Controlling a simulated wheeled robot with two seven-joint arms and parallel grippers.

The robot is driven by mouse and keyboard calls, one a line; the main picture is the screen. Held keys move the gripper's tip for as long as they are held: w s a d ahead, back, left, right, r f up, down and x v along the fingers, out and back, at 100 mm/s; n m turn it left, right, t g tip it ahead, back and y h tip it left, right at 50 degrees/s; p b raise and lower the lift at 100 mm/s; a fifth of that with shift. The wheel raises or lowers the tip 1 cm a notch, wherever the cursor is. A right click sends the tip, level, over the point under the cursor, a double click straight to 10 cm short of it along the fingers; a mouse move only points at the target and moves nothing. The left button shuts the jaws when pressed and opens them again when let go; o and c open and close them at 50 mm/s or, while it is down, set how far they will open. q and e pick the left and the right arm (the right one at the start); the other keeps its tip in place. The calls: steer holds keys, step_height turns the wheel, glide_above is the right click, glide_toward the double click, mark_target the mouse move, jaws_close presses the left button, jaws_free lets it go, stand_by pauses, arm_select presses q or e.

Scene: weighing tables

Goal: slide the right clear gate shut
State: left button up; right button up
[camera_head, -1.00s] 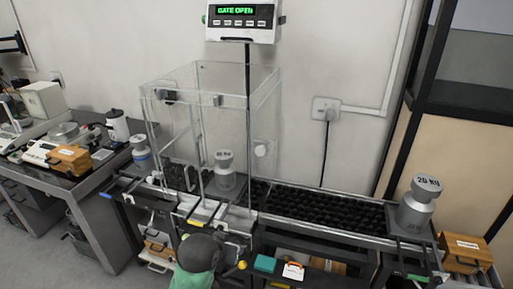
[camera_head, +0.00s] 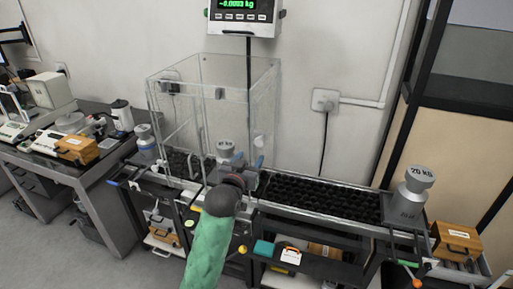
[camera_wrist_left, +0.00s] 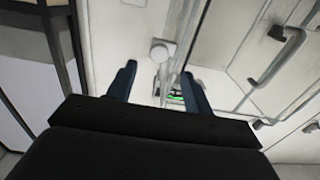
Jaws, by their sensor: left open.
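The clear weighing enclosure (camera_head: 214,90) stands on the left part of the bench. Its right clear gate (camera_head: 264,105) is hard to tell from the fixed panes, so its exact position is unclear. Contact with the gate cannot be told. In the left wrist view the open fingers (camera_wrist_left: 158,86) point toward the wall and clear panes, with a grey handle (camera_wrist_left: 279,55) at right. My right gripper is not in view.
The display (camera_head: 245,10) reads about -0.0003 kg. A black roller conveyor (camera_head: 322,195) runs right to a 20 KG weight (camera_head: 412,195) and a wooden box (camera_head: 457,241). Another weight (camera_head: 146,143) stands left of the enclosure. A wall socket (camera_head: 325,100) is behind.

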mark_target(259, 143)
arm_select(q)
steer(key=x, duration=0.1)
steer(key=p+x, duration=0.1)
steer(key=x, duration=0.1)
steer(key=r+p+x, duration=0.1)
steer(key=x, duration=0.1)
steer(key=shift+w+d, duration=0.1)
steer(key=shift+w, duration=0.15)
steer(key=shift+p+x, duration=0.6)
steer(key=shift+x, duration=0.55)
steer(key=shift+f, duration=0.15)
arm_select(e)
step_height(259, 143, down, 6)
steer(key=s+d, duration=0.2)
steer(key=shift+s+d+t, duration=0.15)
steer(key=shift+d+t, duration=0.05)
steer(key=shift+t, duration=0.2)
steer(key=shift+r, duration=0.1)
arm_select(q)
jaws_close()
steer(key=shift+f, duration=0.15)
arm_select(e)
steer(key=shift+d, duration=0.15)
